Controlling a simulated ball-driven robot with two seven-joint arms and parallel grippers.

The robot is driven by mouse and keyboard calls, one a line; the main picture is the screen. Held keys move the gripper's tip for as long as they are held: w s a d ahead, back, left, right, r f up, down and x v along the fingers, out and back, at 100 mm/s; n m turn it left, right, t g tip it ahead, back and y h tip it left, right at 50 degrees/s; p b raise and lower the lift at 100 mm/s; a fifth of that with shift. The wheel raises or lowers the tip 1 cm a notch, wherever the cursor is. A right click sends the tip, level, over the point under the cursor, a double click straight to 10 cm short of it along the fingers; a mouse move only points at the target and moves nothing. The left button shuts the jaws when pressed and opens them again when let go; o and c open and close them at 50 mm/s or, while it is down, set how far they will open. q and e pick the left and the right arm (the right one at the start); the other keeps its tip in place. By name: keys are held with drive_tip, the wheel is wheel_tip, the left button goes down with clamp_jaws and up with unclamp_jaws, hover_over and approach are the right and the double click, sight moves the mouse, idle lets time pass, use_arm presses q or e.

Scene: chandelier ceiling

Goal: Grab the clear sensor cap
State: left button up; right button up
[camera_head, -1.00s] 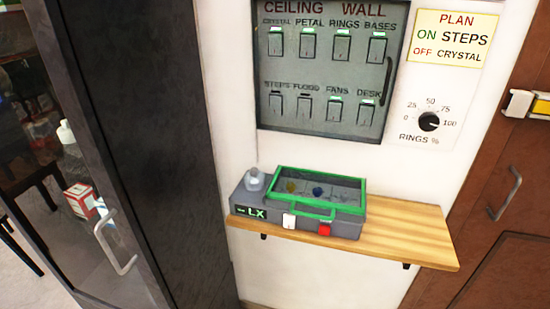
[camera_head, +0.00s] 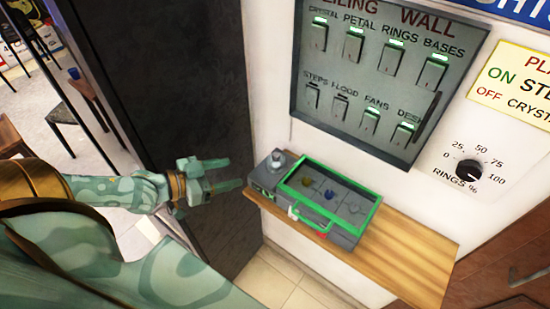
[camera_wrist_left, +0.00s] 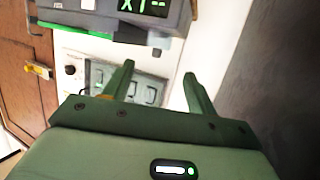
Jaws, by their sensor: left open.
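A grey box (camera_head: 345,232) with a green rim and front handle sits on a wooden shelf. In it I see a small yellow piece (camera_head: 307,182), a blue piece (camera_head: 330,194) and a faint pale piece (camera_head: 353,208), which may be the clear sensor cap; it is too small to tell. I cannot tell whether a clear lid covers them. A grey knob-like piece (camera_head: 277,160) stands on the box's left end. My left gripper (camera_head: 233,173) is open and empty, just left of that end. In the left wrist view its fingers (camera_wrist_left: 158,70) are apart, with the box (camera_wrist_left: 110,10) above them. My right gripper is out of view.
The wooden shelf (camera_head: 415,262) is bare to the right of the box. A switch panel (camera_head: 380,85) and a rings dial (camera_head: 469,170) are on the wall above. A dark cabinet side (camera_head: 190,90) stands close behind my left arm.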

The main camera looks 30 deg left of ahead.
sight(268, 164)
use_arm(q)
drive_tip(key=b+x, duration=0.2)
drive_tip(key=x, duration=0.7)
drive_tip(key=shift+w+d+f+b, duration=0.15)
drive_tip(key=shift+w+f+b, duration=0.05)
drive_tip(key=shift+w+b, duration=0.1)
drive_tip(key=x, duration=0.5)
drive_tip(key=shift+w+d+b, duration=0.2)
drive_tip(key=shift+b, duration=0.15)
drive_tip(key=shift+r, duration=0.1)
drive_tip(key=c, duration=0.7)
